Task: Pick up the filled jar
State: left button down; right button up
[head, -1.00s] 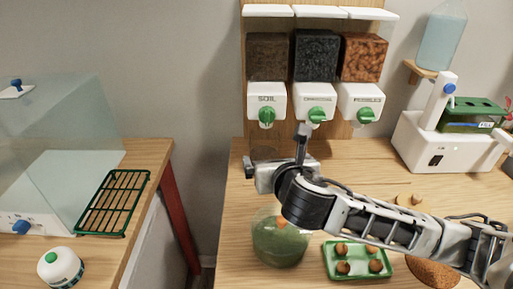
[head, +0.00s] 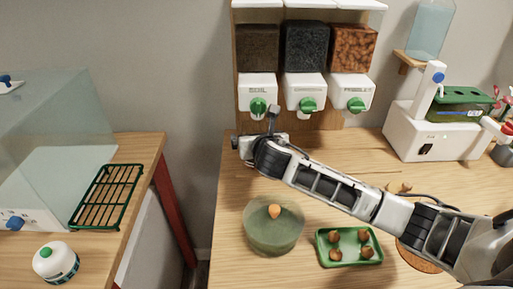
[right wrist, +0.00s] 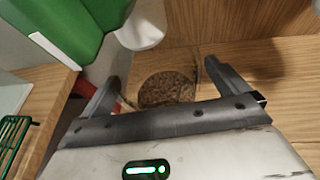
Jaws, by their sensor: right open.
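The filled jar (right wrist: 167,90) shows in the right wrist view as a round opening full of dark brown, grainy soil. It stands on the wooden surface below the dispensers. My right gripper (right wrist: 160,76) is open, with one finger on each side of the jar; I cannot tell whether they touch it. In the head view my right gripper (head: 242,146) is low in front of the soil dispenser (head: 258,94), and I cannot make out the jar there. My left gripper is not in view.
A round greenish glass vessel (head: 262,236) with an orange-brown item and a green tray (head: 323,252) of several brown balls stand in front. A white machine (head: 405,135) is at the right. A green rack (head: 107,196) and white round device (head: 55,263) are on the left table.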

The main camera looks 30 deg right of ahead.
jog(key=c, duration=1.1)
jog(key=shift+c, duration=1.1)
jog(key=shift+w+r, duration=0.1)
jog(key=shift+r, duration=0.05)
